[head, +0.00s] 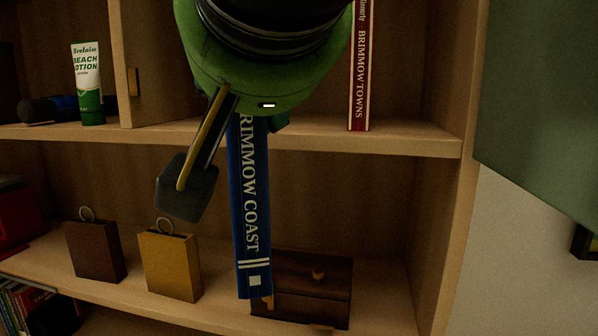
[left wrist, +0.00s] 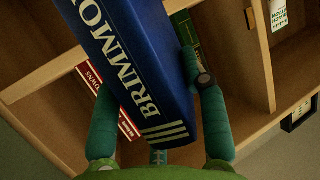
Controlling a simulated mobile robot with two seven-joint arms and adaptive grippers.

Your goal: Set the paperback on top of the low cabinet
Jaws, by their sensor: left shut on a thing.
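The paperback, a thick blue book with "BRIMMOW COAST" on its spine (head: 252,200), hangs upright below my left gripper (head: 232,150) in the head view, in front of the shelves. In the left wrist view the book (left wrist: 125,60) lies between the two teal fingers of the gripper (left wrist: 150,85), which is shut on it. The gripper's green body hides the book's upper end in the head view. I cannot make out the low cabinet in either view. My right gripper is not in view.
A red book, "BRIMMOW TOWNS" (head: 360,80), stands on the upper shelf (head: 400,138), with a lotion tube (head: 88,85) at left. Below are a brown block (head: 95,250), a yellow block (head: 169,265) and a dark wooden box (head: 315,285) behind the book. A green panel (head: 545,90) is at right.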

